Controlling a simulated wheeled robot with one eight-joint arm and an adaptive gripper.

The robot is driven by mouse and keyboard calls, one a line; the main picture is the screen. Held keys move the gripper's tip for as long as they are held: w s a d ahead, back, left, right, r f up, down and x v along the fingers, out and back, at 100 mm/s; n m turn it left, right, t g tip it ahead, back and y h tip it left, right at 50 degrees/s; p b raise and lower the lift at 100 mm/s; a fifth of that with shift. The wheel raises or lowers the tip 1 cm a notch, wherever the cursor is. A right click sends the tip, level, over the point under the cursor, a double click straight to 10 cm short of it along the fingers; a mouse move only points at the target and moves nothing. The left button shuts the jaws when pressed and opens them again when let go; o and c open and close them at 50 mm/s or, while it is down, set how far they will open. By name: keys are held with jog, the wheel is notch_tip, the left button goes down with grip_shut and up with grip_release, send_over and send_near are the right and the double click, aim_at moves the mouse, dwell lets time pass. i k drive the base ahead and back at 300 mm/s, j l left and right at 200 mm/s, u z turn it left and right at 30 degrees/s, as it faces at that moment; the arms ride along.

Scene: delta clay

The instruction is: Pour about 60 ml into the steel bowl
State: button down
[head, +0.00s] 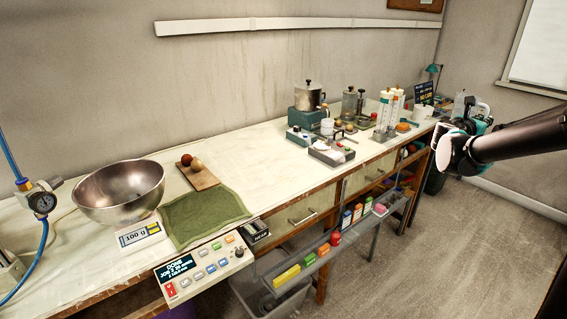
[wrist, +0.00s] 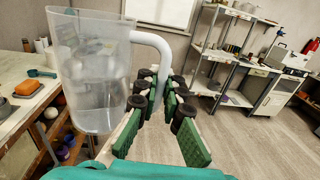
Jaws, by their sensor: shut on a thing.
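The steel bowl (head: 105,187) stands upright at the left end of the bench, on a small white scale (head: 139,236) with a lit display. My gripper (head: 462,148) is far to the right of the bowl, beyond the bench's front edge. In the wrist view my gripper (wrist: 165,100) is shut on the white handle of a clear jug (wrist: 92,65). The jug looks about upright and clear of the bench. It seems to hold some clear liquid, but its level is hard to read. In the head view the jug is mostly hidden by my gripper and arm.
A control panel (head: 203,268) juts out at the front. Bottles and instruments crowd the bench's far end. The middle bench top and the floor (head: 430,260) are clear.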

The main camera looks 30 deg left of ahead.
aim_at(102, 196)
jog(key=i+l+u, duration=0.3)
jog(key=l, duration=0.25)
jog(key=l+u, duration=0.25)
jog(key=u, duration=1.85)
jog(key=i+l, duration=0.15)
jog(key=i, duration=0.1)
